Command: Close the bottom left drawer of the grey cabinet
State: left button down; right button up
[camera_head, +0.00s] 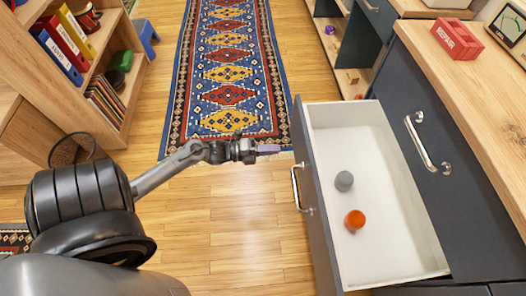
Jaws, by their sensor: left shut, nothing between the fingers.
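The grey cabinet (440,115) with a wooden top stands at the right. One of its drawers (401,190) is pulled far out, showing a white inside with a grey object (344,181) and an orange object (355,220) in it. The drawer's silver handle (298,190) is on its dark grey front, facing left. My left gripper (270,149) is shut and empty, pointing right, a short gap to the left of the drawer front near its far end. My right gripper is not in view.
A red REPAIR box (458,38) sits on the cabinet top. A bookshelf (95,80) stands at the left, with a blue stool (145,38) beside it. A patterned rug (228,70) lies on the open wooden floor.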

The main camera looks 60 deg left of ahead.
aim_at(306, 147)
pick_arm(q)
jog(key=b+x, duration=0.3)
jog(key=x, duration=0.5)
jog(key=shift+f, duration=0.1)
jog(key=shift+w+d, duration=0.2)
jog(key=shift+w, duration=0.15)
